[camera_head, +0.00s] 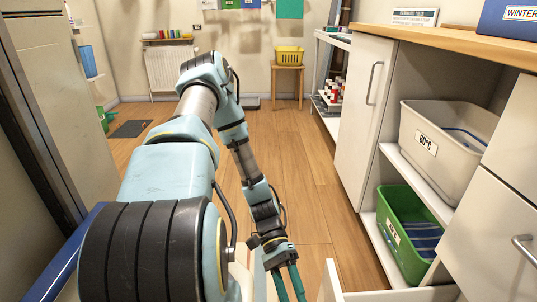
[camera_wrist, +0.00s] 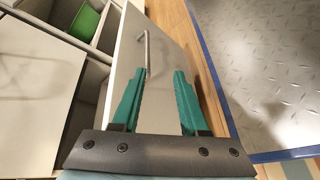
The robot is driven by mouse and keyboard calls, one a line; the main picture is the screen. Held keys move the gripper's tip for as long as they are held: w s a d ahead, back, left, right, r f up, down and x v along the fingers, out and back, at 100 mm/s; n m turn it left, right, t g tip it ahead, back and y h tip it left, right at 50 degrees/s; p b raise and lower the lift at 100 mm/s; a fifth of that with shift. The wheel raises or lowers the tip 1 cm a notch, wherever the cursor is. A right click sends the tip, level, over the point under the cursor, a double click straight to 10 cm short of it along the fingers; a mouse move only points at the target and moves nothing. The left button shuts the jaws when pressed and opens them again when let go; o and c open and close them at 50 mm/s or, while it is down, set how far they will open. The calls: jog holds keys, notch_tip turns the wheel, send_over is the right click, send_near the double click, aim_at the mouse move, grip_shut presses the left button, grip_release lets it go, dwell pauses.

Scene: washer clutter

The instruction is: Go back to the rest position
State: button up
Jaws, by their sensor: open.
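My gripper (camera_head: 290,284) is at the bottom middle of the head view, pointing down, with its teal fingers apart and nothing between them that it grips. In the wrist view my gripper (camera_wrist: 159,74) shows both fingers spread in front of a white panel (camera_wrist: 125,65). A metal bar handle (camera_wrist: 147,50) on that panel shows between the fingertips; no contact is visible. In the head view an open white drawer (camera_head: 333,283) juts out at the lower right beside the gripper. Its lower part is cut off by the frame.
Right of my arm, a cabinet with a wooden top (camera_head: 455,42) holds a grey bin (camera_head: 433,150) and a green bin (camera_head: 395,238). A tall pale cabinet (camera_head: 60,90) stands at left. Open wooden floor (camera_head: 300,170) leads to a stool (camera_head: 287,85) with a yellow basket (camera_head: 290,55).

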jog(key=w+a+r+n+t+y, duration=0.3)
jog(key=w+a+r+t, duration=0.5)
jog(key=w, duration=0.3)
jog(key=w+a+r+n+t, duration=0.2)
jog(key=w+r+t, duration=0.1)
jog(key=r, duration=0.4)
jog(key=w+a+r+n+t, duration=0.1)
jog(key=w+a+r+t, duration=0.25)
jog(key=r, duration=0.45)
notch_tip(320, 180, up, 32)
jog(key=p, duration=3.1)
jog(key=shift+s+d+y+p, duration=0.35)
jog(key=shift+s+y, duration=0.05)
jog(key=shift+s+f, duration=0.1)
